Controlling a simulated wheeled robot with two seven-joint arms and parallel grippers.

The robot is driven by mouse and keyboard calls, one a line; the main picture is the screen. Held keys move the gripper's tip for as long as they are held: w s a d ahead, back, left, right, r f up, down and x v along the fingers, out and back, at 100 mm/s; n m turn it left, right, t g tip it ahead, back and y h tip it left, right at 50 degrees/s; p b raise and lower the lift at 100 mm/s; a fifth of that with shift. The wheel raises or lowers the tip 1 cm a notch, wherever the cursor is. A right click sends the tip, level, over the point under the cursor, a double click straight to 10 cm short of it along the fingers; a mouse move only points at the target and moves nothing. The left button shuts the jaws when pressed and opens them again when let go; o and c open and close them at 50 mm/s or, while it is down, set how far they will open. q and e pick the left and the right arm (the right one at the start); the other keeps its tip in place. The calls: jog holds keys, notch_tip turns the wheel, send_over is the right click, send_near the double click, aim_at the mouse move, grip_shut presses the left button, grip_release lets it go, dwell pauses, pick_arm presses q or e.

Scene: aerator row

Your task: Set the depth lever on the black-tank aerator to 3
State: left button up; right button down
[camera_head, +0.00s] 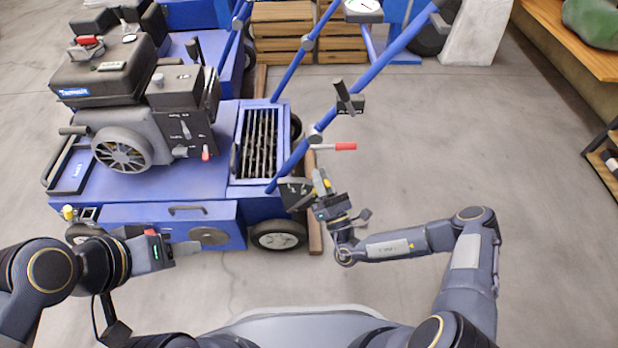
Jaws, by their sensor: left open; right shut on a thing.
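The black-tank aerator (150,205) is a blue machine with a black engine and tank (105,75), standing at left centre. A dark plate (293,190) sits at its right side, by the foot of the blue handle bar. My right gripper (322,187) is at this plate, shut on what looks like the depth lever, with a yellow part showing between the fingers. The gripper hides most of the lever, and the plate's marks are too small to read. My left gripper (182,249) is open and empty, in front of the aerator's front panel (170,220).
A red-tipped lever (340,147) and a black-handled lever (345,97) stand close above my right gripper on the handle bar. Another blue machine (205,45) and wooden crates (283,30) are behind. The floor (470,140) to the right is clear.

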jog(key=shift+d+f+m, duration=0.25)
jog(key=shift+d+m, duration=0.1)
jog(key=shift+m, duration=0.05)
jog(key=c, duration=1.3)
grip_release()
jog(key=shift+o, duration=0.2)
jog(key=p+v, duration=0.2)
jog(key=v, duration=0.5)
jog(key=shift+s+f, duration=0.25)
jog(key=shift+s, duration=0.1)
